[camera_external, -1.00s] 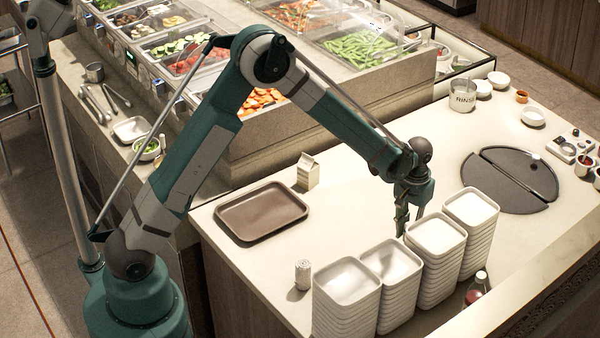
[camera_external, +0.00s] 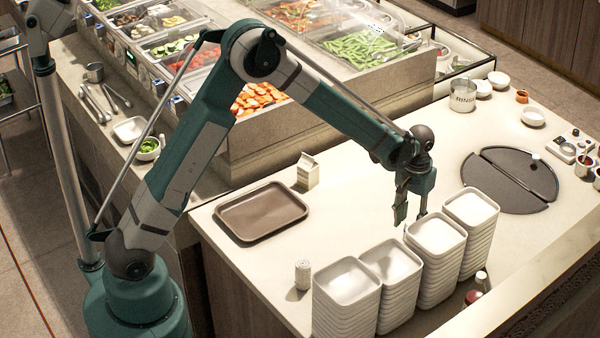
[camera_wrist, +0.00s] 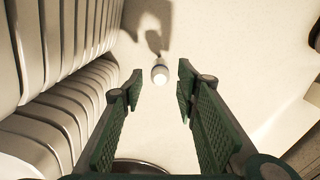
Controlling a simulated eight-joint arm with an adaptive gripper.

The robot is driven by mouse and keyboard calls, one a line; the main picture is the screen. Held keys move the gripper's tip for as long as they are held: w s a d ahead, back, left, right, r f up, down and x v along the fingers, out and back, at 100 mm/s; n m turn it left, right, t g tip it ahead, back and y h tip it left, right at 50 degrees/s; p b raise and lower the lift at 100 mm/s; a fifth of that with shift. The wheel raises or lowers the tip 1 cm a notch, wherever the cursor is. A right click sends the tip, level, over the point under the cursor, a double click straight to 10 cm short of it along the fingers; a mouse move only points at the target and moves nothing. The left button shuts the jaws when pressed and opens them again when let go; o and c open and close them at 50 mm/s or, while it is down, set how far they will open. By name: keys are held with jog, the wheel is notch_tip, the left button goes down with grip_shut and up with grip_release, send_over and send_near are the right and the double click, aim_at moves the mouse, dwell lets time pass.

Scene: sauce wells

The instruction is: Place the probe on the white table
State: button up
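My gripper (camera_external: 411,218) hangs above the light-topped table (camera_external: 340,220), just behind the white dish stacks. In the wrist view my gripper (camera_wrist: 158,82) has its two green fingers well apart, with nothing held between them. A small white-topped object (camera_wrist: 160,74) shows beyond the fingertips, apart from them; it looks like the small shaker (camera_external: 302,275) standing on the table. I cannot make out a probe with certainty in either view. A small tray of items (camera_external: 570,146) at the table's right edge is too small to read.
White dish stacks (camera_external: 437,238) line the front edge and fill the left of the wrist view (camera_wrist: 60,100). A brown tray (camera_external: 262,210), a carton (camera_external: 307,171), a RINSE container (camera_external: 462,95) and a dark round plate (camera_external: 508,180) stand around. The table's middle is clear.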

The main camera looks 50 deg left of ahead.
notch_tip(320, 180, up, 8)
jog(key=shift+r, duration=0.15)
dwell(0.3)
dwell(0.6)
jog(key=s+a+r+t, duration=0.1)
jog(key=s+a+r, duration=0.2)
jog(key=s+r, duration=0.3)
jog(key=s+a+r+m+t, duration=0.1)
jog(key=s+a+r, duration=0.2)
jog(key=s+r, duration=0.35)
jog(key=s+a+r+t, duration=0.1)
jog(key=s+a+r, duration=0.2)
jog(key=s+r, duration=0.35)
jog(key=s+a+m+t, duration=0.1)
jog(key=s+a+t, duration=0.1)
jog(key=s, duration=0.9)
jog(key=s+a+m+t, duration=0.1)
jog(key=s+a, duration=0.3)
jog(key=s, duration=0.8)
jog(key=shift+s+f+t, duration=0.15)
jog(key=shift+f+t, duration=0.05)
jog(key=shift+t, duration=0.4)
